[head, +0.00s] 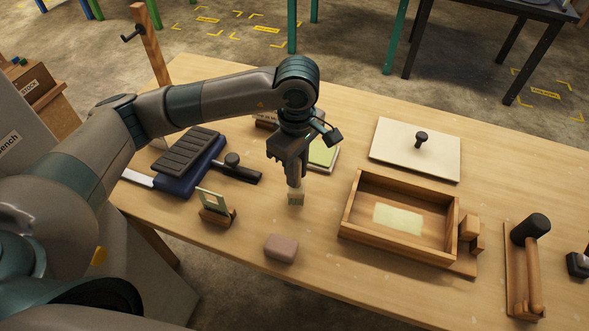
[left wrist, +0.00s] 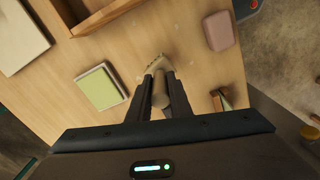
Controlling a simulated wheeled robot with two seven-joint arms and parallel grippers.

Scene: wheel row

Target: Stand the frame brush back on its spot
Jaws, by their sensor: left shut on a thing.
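My left gripper (head: 292,160) points down over the middle of the wooden table and is shut on the frame brush (head: 296,197). The brush is roughly upright, with its pale, greenish head down and its wooden handle up between the fingers. In the left wrist view the handle (left wrist: 160,92) lies between the two fingers (left wrist: 160,95). I cannot tell whether the head touches the table. A green-topped pad (head: 324,153) lies just behind the gripper, partly hidden by it. I cannot tell which place is the brush's spot. My right gripper is not in view.
A pinkish block (head: 281,249) and a small wooden stand with a card (head: 216,209) are in front. An open wooden box (head: 350,222) stands right, with a knobbed pale lid (head: 393,145) behind. Dark blue and black gear (head: 188,158) lies left. Bare table separates brush and box.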

